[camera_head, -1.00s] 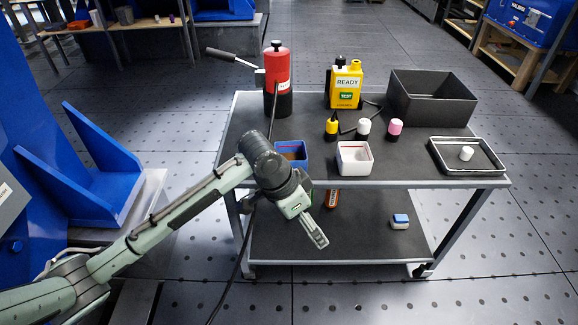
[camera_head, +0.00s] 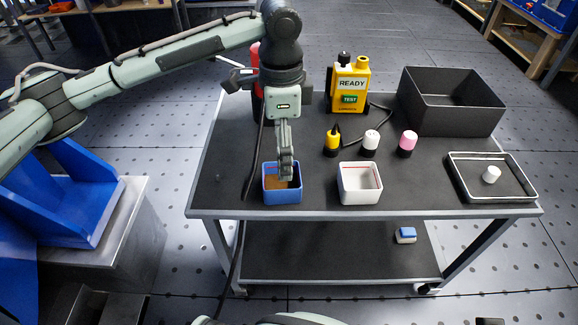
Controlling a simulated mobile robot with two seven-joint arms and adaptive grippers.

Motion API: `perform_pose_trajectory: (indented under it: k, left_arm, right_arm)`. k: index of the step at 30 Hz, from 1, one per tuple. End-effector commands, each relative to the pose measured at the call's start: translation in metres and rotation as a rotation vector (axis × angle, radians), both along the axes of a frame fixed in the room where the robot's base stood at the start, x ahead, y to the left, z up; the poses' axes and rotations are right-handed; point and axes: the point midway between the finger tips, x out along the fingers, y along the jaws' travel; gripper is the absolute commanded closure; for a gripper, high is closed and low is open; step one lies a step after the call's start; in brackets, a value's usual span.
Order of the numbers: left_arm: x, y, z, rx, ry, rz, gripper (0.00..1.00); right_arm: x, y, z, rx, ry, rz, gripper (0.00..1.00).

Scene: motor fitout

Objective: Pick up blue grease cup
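The blue grease cup (camera_head: 282,198) is a small square blue container with brown contents. It stands near the front edge of the cart's top, left of a white square cup (camera_head: 359,185). My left gripper (camera_head: 287,177) points straight down over the blue cup. Its fingertips overlap the cup's opening in the picture and hide part of the inside. I cannot tell whether they touch the cup, or whether the fingers are apart. My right gripper is not in view.
Behind the cups stand a yellow tester marked READY (camera_head: 350,85) and several small bottles, including a pink-capped one (camera_head: 407,142). A dark open bin (camera_head: 450,115) and a shallow tray (camera_head: 492,190) are at the right. A red cylinder (camera_head: 256,80) stands behind my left arm.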

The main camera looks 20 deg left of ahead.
Motion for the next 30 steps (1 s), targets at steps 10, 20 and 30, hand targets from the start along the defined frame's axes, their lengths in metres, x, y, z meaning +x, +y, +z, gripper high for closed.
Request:
perform_pose_trajectory:
  k: [10, 20, 30]
  left_arm:
    - [-0.001, -0.001, -0.032, 0.002, 0.002, 0.0, 0.09]
    - [-0.001, -0.004, -0.076, 0.001, 0.001, 0.0, 0.09]
    - [-0.001, -0.004, -0.077, 0.0, -0.001, 0.0, 0.21]
  right_arm:
    - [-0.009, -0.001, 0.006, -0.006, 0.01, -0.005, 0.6]
    - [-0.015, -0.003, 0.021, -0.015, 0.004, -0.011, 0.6]
    - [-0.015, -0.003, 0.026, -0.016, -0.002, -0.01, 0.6]
